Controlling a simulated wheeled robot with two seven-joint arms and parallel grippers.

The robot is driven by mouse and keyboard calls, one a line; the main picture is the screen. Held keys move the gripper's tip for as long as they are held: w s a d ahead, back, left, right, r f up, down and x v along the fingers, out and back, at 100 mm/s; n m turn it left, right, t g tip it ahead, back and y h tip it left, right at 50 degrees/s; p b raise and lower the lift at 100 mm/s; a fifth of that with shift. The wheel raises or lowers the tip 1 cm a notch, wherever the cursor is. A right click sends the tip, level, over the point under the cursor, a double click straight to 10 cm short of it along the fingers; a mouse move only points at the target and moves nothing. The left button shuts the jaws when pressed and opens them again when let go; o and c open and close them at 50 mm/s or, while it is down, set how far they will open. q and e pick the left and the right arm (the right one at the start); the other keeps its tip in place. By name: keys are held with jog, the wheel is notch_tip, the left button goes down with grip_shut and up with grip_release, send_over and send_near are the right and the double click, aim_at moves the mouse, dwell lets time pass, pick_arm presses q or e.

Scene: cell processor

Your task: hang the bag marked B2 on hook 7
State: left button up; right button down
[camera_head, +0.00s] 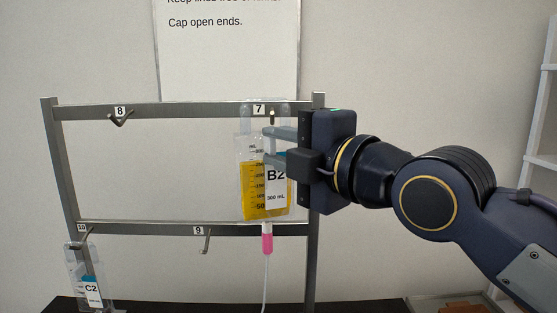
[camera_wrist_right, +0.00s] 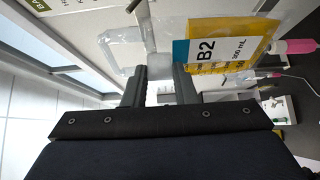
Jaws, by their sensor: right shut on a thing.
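The bag marked B2 (camera_head: 255,202) hangs upright in my right gripper (camera_head: 268,146), in front of the rack's right side. It is clear with yellow liquid, a white label and a pink connector with a tube below. The bag also shows sideways in the right wrist view (camera_wrist_right: 222,45). My right gripper is shut on the bag's upper part. The label for hook 7 (camera_head: 259,109) is on the top bar, just above the bag. Hook 7 (camera_head: 272,117) is partly hidden by the bag's clear top and the gripper. I cannot tell whether the bag's top touches the hook. My left gripper is not in view.
The metal rack (camera_head: 180,108) has an empty hook 8 (camera_head: 121,121) at upper left and an empty hook 9 (camera_head: 206,241) on the lower bar. Bag C2 (camera_head: 91,269) hangs at lower left on hook 10. White shelves (camera_head: 547,120) stand at the far right.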

aim_at(279, 143)
jog(key=shift+w+f, duration=0.1)
jog(key=shift+w, duration=1.8)
jog(key=shift+w+f, duration=0.15)
jog(key=shift+w, duration=0.65)
jog(key=shift+w+f, duration=0.1)
jog(key=shift+w, duration=0.65)
jog(key=shift+w+f+b, duration=0.25)
jog(key=shift+f+b, duration=0.2)
jog(key=shift+b, duration=0.3)
jog(key=shift+w+f+b, duration=0.6)
jog(key=shift+w+b, duration=0.1)
jog(key=shift+b, duration=0.2)
jog(key=shift+f+b, duration=0.3)
jog(key=shift+b, duration=0.1)
